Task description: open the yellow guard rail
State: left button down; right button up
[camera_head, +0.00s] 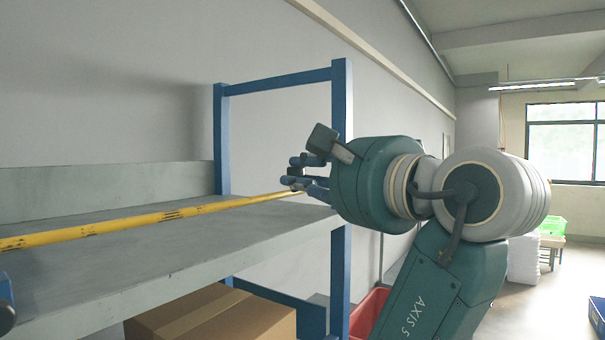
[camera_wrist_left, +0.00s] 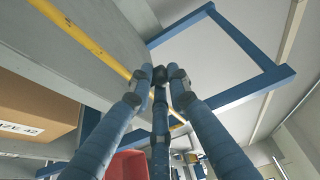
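The yellow guard rail (camera_head: 130,222) is a long bar with dark marks, lying across the front of the grey shelf and running to the rack's blue right-hand post. My left gripper (camera_head: 296,172) is at the rail's far right end, close to that post. In the left wrist view, the rail (camera_wrist_left: 88,40) passes diagonally by the blue fingers of my left gripper (camera_wrist_left: 160,76), whose tips stand close together. The fingers partly hide the rail there, and I cannot tell whether they grip it.
The blue rack post (camera_head: 341,110) stands right beside my left gripper. A cardboard box (camera_head: 215,318) sits under the shelf (camera_head: 180,258). A red bin (camera_head: 370,312) is low behind my arm. The shelf top is empty, and a grey wall is behind it.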

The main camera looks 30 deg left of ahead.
pick_arm(q)
jog(key=shift+d+b, duration=0.1)
jog(key=shift+b, duration=0.55)
jog(key=d+m+t+y+b, duration=0.1)
jog(key=b, duration=0.4)
jog(key=d+f+m+t+y+b, duration=0.1)
jog(key=d+t+y+b, duration=0.1)
jog(key=b, duration=0.3)
jog(key=d+f+m+t+y+b, duration=0.1)
jog(key=m+b, duration=0.1)
jog(key=b, duration=0.3)
jog(key=shift+s+d+f+t+y, duration=0.15)
jog(key=shift+d+f+t+y, duration=0.1)
jog(key=shift+d+t+y, duration=0.15)
jog(key=shift+r, duration=0.1)
